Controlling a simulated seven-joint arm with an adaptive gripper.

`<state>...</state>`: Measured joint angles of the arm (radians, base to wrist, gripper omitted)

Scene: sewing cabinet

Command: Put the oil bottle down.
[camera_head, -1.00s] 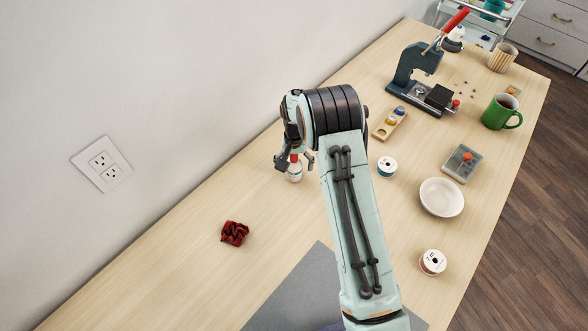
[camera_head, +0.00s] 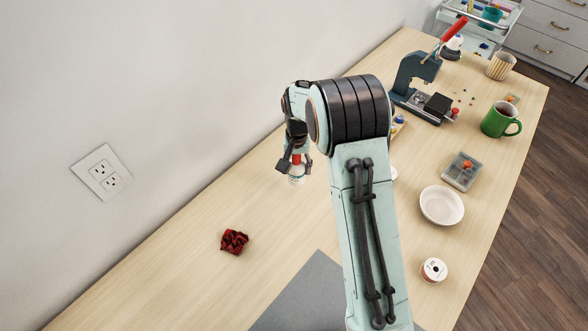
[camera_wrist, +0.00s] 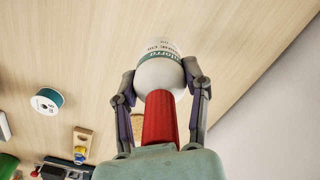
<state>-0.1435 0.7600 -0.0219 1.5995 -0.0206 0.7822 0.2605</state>
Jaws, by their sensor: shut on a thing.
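The oil bottle (camera_head: 297,178) is small and white with a red cap, over the wooden table (camera_head: 190,285) near the wall. My gripper (camera_head: 295,166) is shut on it, with a finger on either side. In the wrist view the bottle's white body (camera_wrist: 158,72), with a green label band, sits between the two fingers, its red cap pointing toward my palm. The frames do not clearly show whether the bottle's base touches the table.
A dark red scrunchie (camera_head: 234,241) and a grey mat (camera_head: 305,295) lie in front. A white bowl (camera_head: 441,205), a spool (camera_head: 433,270), a compartment box (camera_head: 462,171), a green mug (camera_head: 500,120) and a press (camera_head: 420,85) stand to the right. Bare table surrounds the bottle.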

